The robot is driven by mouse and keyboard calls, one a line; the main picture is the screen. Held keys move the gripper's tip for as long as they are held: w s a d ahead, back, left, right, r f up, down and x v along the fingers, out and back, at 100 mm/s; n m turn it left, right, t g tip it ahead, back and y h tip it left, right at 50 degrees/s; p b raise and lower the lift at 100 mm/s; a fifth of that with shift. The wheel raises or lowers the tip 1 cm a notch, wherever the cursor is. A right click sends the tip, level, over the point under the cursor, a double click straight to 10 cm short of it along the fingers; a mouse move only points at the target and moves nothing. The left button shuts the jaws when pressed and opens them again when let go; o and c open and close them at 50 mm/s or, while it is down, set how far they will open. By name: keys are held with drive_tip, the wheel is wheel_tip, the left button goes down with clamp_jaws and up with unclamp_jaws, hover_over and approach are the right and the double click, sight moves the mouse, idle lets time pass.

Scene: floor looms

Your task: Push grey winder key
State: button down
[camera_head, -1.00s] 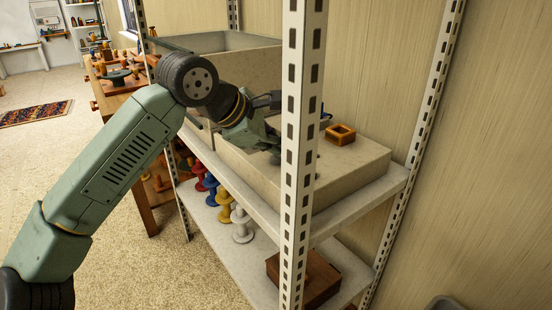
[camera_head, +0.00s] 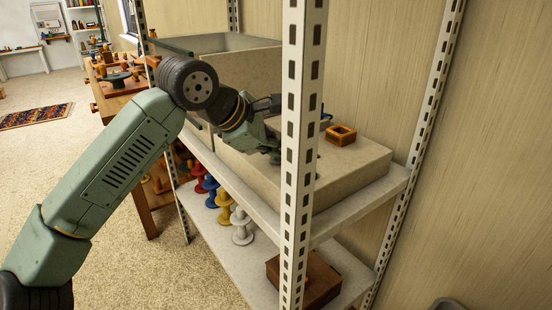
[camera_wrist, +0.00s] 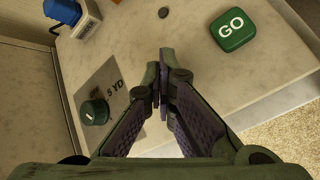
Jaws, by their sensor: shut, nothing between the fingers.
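My gripper (camera_wrist: 160,72) is shut and empty, its fingertips over the pale stone-like top of the winder box (camera_wrist: 135,35). In the head view my gripper (camera_head: 272,156) is low over the box top (camera_head: 350,165), partly hidden by the shelf post. A green key marked GO (camera_wrist: 232,29) sits right of the fingertips, apart from them. A dark green knob (camera_wrist: 95,112) sits on a grey plate marked 5 YD, to the left. A small dark grey disc (camera_wrist: 163,12) lies beyond the fingertips. I cannot tell whether it is the grey key; no other grey key is clear.
A blue block-like part (camera_wrist: 63,12) stands at the upper left of the wrist view. A perforated shelf post (camera_head: 302,150) rises close in front of the gripper. Several coloured spools (camera_head: 225,205) stand on the lower shelf.

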sight(277, 161)
drive_tip(key=shift+r, duration=0.1)
drive_tip(key=shift+r+p, duration=0.4)
drive_tip(key=shift+r, duration=0.3)
drive_tip(key=shift+r, duration=0.1)
drive_tip(key=shift+r+p, duration=1.6)
drive_tip(key=shift+r, duration=0.85)
drive_tip(key=shift+f, duration=0.1)
